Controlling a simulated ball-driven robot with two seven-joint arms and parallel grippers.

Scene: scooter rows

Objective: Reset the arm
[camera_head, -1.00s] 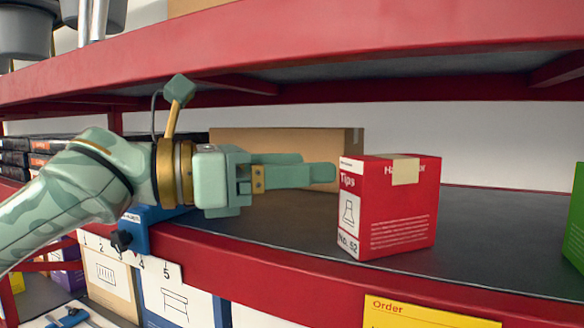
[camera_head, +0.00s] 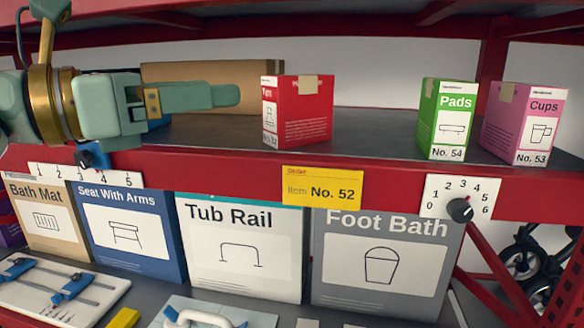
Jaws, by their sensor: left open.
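My left gripper (camera_head: 222,96) reaches in from the left above the red shelf edge, its fingers pointing right. It is open and nothing shows between its fingers. A red box (camera_head: 304,112) labelled No. 52 stands upright on the dark shelf, a little right of the fingertips and apart from them. My right gripper is not in view.
A green Pads box (camera_head: 447,120) and a pink Cups box (camera_head: 523,124) stand farther right on the shelf. A brown carton (camera_head: 200,72) is behind my gripper. A red upper shelf (camera_head: 330,14) hangs overhead. Large boxes such as Tub Rail (camera_head: 240,275) fill the level below.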

